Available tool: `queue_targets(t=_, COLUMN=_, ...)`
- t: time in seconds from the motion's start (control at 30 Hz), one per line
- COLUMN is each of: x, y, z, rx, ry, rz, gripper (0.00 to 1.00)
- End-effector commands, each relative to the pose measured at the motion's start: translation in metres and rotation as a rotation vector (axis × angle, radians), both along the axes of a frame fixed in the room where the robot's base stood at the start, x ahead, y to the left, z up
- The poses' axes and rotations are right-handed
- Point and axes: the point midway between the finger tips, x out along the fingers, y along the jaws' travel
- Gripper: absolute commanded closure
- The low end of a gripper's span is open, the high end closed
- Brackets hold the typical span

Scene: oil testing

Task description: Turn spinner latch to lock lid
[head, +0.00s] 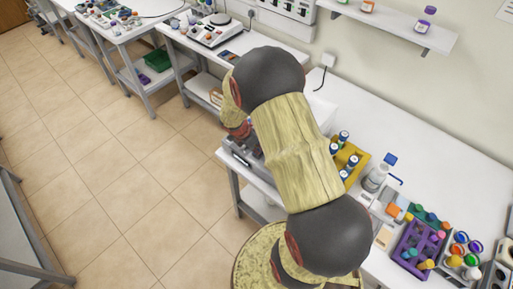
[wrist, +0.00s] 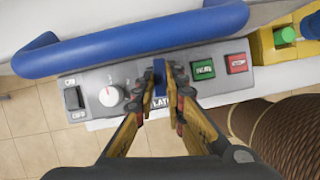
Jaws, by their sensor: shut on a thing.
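In the wrist view, the grey control panel (wrist: 133,95) of a machine fills the middle. The blue spinner latch (wrist: 159,74) stands upright on it, above a label that reads partly "LAT". My gripper (wrist: 167,82) is shut on the latch, with one finger on each side of it. The fingers hide part of the latch and of the label. Part of the lid's blue handle (wrist: 140,43) runs across the top of the wrist view. In the head view, my arm hides most of the machine and my gripper.
The panel has a black switch (wrist: 74,98), a white knob (wrist: 110,96), a green button (wrist: 203,70) and a red button (wrist: 237,63). In the head view, a yellow rack (head: 357,155) with bottles stands right of my arm, and a purple rack (head: 415,245) nearer.

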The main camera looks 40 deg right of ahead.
Motion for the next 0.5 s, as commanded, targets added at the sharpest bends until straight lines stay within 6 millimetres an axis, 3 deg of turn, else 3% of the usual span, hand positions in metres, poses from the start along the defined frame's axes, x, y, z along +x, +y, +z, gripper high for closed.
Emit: queue_targets(t=0.5, x=0.0053, y=-0.0020, z=0.0005, rx=-0.001, ry=0.000, rz=-0.473, gripper=1.00)
